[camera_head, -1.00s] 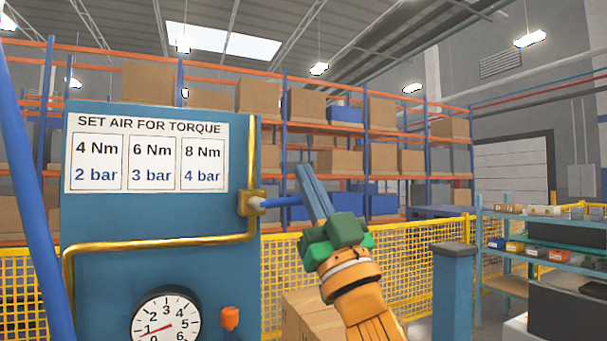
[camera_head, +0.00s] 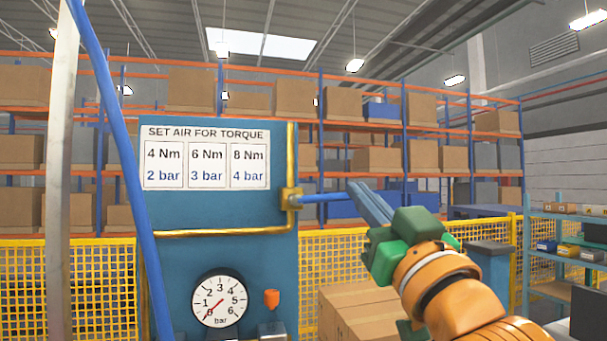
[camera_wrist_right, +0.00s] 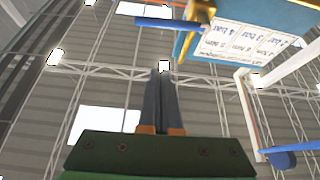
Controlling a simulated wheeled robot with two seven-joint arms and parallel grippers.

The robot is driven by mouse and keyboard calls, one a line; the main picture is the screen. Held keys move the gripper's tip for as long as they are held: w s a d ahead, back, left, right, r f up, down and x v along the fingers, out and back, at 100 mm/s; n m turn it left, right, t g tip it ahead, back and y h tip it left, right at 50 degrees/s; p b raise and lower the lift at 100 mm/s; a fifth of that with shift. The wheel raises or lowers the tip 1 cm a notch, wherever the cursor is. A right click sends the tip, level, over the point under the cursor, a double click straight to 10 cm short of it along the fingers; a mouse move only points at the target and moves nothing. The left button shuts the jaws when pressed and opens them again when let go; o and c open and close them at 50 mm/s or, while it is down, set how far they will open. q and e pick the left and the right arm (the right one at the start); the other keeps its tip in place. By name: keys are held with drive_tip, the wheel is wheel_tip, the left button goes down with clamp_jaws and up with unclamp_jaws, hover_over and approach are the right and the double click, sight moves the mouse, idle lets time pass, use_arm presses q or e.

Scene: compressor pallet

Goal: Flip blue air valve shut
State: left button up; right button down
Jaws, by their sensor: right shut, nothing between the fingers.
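The blue air valve lever (camera_head: 325,197) sticks out level to the right from its brass valve body (camera_head: 291,199) on the edge of the blue panel (camera_head: 215,260). My right gripper (camera_head: 357,188) is shut and empty, its fingertips near the lever's outer end in the head view. In the right wrist view the lever (camera_wrist_right: 168,24) lies past the fingertips (camera_wrist_right: 163,70), with a visible gap. The gauge (camera_head: 220,299) has its red needle near 0. My left gripper is not in view.
A brass pipe (camera_head: 225,232) runs along the panel below the torque sign (camera_head: 205,157). An orange knob (camera_head: 271,299) sits beside the gauge. A blue hose-like tube (camera_head: 120,130) slants at left. Cartons (camera_head: 360,315), a yellow fence (camera_head: 340,245) and racks stand behind.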

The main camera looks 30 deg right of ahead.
wheel_tip(320, 180, up, 4)
drive_tip(key=r+p, duration=0.1)
drive_tip(key=p, duration=0.4)
hover_over(339, 200)
drive_tip(key=a, duration=0.1)
drive_tip(key=f, duration=0.2)
drive_tip(key=s+f, duration=0.1)
drive_tip(key=f, duration=0.1)
drive_tip(key=shift+f, duration=0.35)
drive_tip(key=shift+s+a+f+b, duration=0.1)
drive_tip(key=shift+s+f+b, duration=0.05)
drive_tip(key=shift+f+b, duration=0.6)
drive_tip(key=shift+s+r, duration=0.15)
drive_tip(key=shift+s, duration=0.1)
